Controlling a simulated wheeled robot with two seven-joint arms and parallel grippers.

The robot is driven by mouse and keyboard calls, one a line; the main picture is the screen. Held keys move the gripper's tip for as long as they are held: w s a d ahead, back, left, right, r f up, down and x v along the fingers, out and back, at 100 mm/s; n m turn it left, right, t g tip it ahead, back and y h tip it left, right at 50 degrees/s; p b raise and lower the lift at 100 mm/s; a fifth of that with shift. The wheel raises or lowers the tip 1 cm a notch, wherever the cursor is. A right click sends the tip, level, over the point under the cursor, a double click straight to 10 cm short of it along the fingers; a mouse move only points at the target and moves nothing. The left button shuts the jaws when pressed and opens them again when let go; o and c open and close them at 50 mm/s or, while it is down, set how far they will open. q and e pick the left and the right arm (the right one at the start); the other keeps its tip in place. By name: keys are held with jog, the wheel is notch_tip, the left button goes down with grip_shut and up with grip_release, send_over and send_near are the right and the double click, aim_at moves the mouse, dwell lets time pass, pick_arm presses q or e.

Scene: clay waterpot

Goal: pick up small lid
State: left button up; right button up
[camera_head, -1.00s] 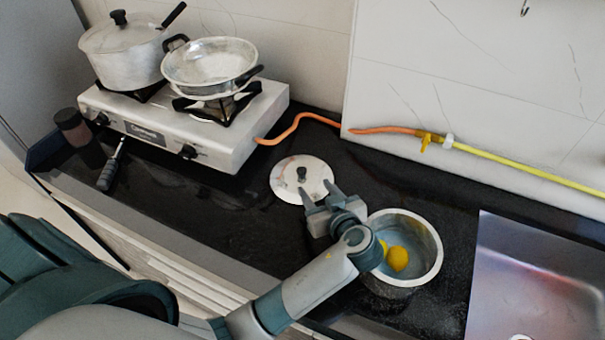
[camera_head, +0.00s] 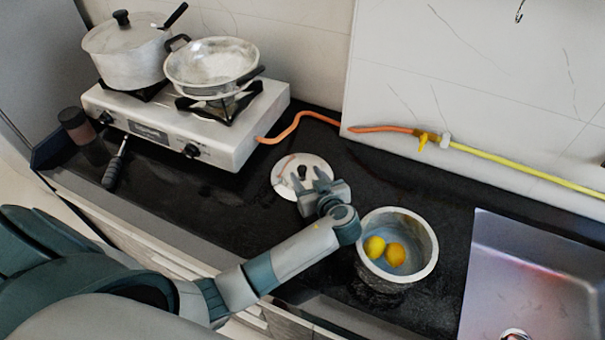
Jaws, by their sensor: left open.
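The small lid (camera_head: 283,180) is a pale round disc with a dark knob (camera_head: 301,171) at its middle. It lies on the black counter in front of the stove's right end. My left gripper (camera_head: 309,180) is open, its two fingers pointing away from me over the lid's right side, close to the knob. The fingers partly cover the lid. I cannot tell whether they touch the knob. My right gripper is not in view.
A sink (camera_head: 530,275) is at the right. A gas stove (camera_head: 235,140) holds a lidded pot (camera_head: 128,65) and a pan (camera_head: 211,62). An orange hose (camera_head: 300,116) runs behind the lid.

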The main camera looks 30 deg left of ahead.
aim_at(303, 169)
pick_arm(q)
jog(key=shift+w+a+r+p, duration=0.1)
jog(key=shift+w+a+p, duration=0.2)
jog(key=shift+w+a, duration=0.1)
jog(key=p+x, duration=0.1)
jog(key=x, duration=0.2)
jog(key=shift+d, duration=0.1)
jog(key=shift+w+a+f+p, duration=0.25)
jog(key=shift+a+f+p, duration=0.05)
jog(key=shift+a+f, duration=0.1)
jog(key=shift+d+r, duration=0.1)
grip_shut()
